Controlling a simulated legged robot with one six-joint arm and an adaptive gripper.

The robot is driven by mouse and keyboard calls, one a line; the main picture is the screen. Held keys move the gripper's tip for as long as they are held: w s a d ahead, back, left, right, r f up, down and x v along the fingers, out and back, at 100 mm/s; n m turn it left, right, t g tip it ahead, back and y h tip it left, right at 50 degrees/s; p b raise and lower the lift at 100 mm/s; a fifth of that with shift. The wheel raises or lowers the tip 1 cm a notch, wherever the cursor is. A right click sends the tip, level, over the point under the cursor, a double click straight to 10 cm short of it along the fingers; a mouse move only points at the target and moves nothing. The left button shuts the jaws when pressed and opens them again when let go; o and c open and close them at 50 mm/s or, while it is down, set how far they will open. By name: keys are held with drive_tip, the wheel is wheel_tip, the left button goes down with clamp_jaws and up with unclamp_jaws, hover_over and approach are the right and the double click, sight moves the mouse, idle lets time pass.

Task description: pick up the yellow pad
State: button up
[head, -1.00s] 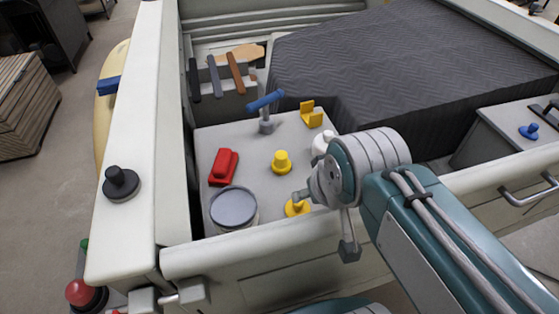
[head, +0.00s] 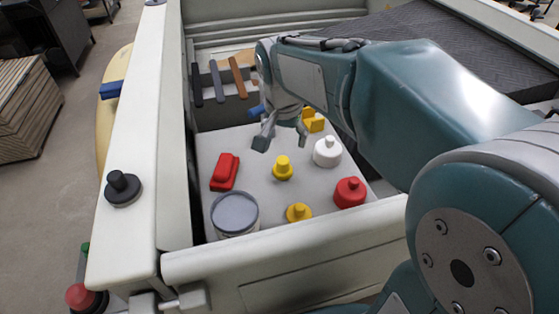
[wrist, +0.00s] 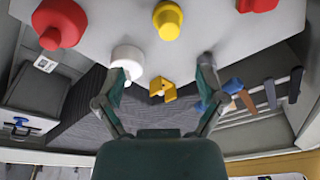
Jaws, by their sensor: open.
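Two round yellow pads with knobs stand on a grey surface in the head view: a middle one (head: 283,170) and a front one (head: 299,212). I cannot tell which is meant. One yellow pad (wrist: 168,20) shows at the top of the wrist view, beyond the fingertips. A yellow angled bracket (head: 314,121) lies further back; in the wrist view the bracket (wrist: 162,90) appears between my fingers. My gripper (head: 283,136) is open and empty, above the surface just behind the middle yellow pad; its fingers (wrist: 163,72) are spread in the wrist view.
A white pad (head: 327,152) and a red pad (head: 350,192) stand to the right. A red block (head: 225,172) and a round tin (head: 235,212) stand to the left. Pale walls (head: 270,262) edge the surface. A blue-handled tool is partly hidden behind my gripper.

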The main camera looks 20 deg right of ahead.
sight(282, 159)
drive_tip(key=w, duration=0.1)
drive_tip(key=w+f+m, duration=0.1)
drive_tip(key=w+f, duration=0.1)
drive_tip(key=shift+w+a+g, duration=0.15)
drive_tip(key=shift+a+g, duration=0.05)
drive_tip(key=shift+g, duration=0.2)
drive_tip(key=f, duration=0.7)
drive_tip(key=w+d+f, duration=0.1)
drive_tip(key=f, duration=0.2)
drive_tip(key=shift+d+f, duration=0.1)
drive_tip(key=shift+f, duration=0.1)
drive_tip(key=c, duration=1.1)
drive_tip(key=shift+r, duration=0.55)
drive_tip(key=r, duration=0.2)
drive_tip(key=shift+s+r, duration=0.2)
drive_tip(key=shift+r, duration=0.1)
drive_tip(key=s+r, duration=0.3)
drive_tip(key=s, duration=0.1)
drive_tip(key=s+r, duration=0.3)
drive_tip(key=s, duration=0.2)
drive_tip(key=s+r, duration=0.3)
drive_tip(key=s, duration=0.1)
drive_tip(key=shift+s+r, duration=0.15)
drive_tip(key=shift+s, duration=0.25)
